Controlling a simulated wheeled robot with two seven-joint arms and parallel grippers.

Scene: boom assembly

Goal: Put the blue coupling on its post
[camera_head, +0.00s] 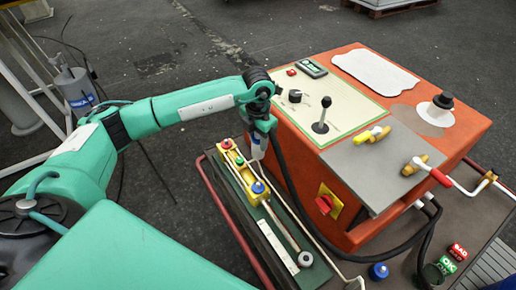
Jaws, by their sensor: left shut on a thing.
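My left gripper (258,152) points down beside the orange console, above the right side of the yellow holder. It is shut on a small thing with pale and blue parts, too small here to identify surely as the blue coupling. The yellow holder (248,184) carries a red round piece (227,143), a green one (239,160) and a blue one (258,187) in a row. Another blue round piece (378,271) stands on the dark deck at lower right. Which blue piece is the coupling and which its post I cannot tell. My right gripper is out of view.
The orange console (330,200) with a black joystick (321,115) stands right of the gripper. Green OK (447,265) and red BAD (458,251) blocks sit lower right.

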